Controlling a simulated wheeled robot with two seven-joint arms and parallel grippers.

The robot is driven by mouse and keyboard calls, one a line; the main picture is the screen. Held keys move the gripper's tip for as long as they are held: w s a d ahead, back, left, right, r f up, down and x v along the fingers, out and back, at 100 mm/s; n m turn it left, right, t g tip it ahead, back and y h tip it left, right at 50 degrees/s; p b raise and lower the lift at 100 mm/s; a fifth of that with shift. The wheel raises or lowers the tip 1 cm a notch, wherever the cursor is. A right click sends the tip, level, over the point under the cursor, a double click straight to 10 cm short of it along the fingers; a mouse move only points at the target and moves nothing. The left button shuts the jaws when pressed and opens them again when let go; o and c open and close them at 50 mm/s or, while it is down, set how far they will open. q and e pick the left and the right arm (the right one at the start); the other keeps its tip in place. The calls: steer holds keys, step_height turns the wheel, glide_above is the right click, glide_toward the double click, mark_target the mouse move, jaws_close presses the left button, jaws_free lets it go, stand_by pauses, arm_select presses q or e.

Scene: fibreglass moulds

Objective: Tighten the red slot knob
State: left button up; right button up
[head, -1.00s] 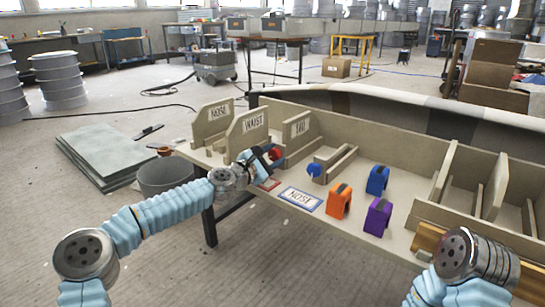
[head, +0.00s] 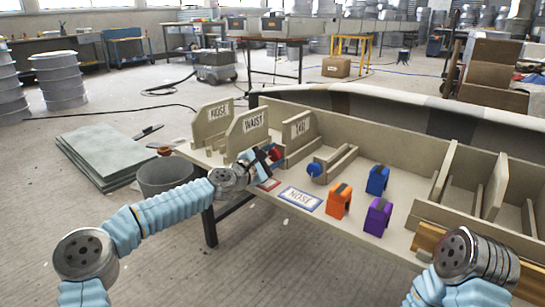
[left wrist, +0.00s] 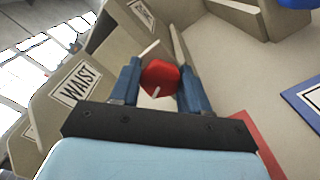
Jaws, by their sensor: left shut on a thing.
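The red slot knob (left wrist: 161,78) sits between the two blue fingers of my left gripper (left wrist: 158,85) in the left wrist view. A pale line marks the knob's face. In the head view the red knob (head: 276,154) shows just beyond my left gripper (head: 265,157), at the slot to the right of the WAIST board (head: 250,128). The left gripper is shut on the knob. My right arm is at the lower right of the head view; its gripper fingers do not show.
A blue knob (head: 314,169) is on the neighbouring slot. Orange (head: 339,201), purple (head: 377,216) and blue (head: 377,180) blocks stand on the bench. A NOSE card (head: 300,199) lies near its front edge. A grey bucket (head: 165,176) stands at the left.

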arm_select(q)
steer(key=shift+s+d+m, duration=0.2)
steer(key=shift+d+m, duration=0.1)
steer(key=shift+d, duration=0.1)
stand_by(1.9)
steer(key=o, duration=0.9)
steer(key=shift+o, duration=0.6)
steer(key=shift+a, duration=0.2)
steer(key=shift+s+a, duration=0.1)
steer(key=shift+a, duration=0.15)
steer(key=v, duration=1.3)
steer(key=shift+s, duration=0.2)
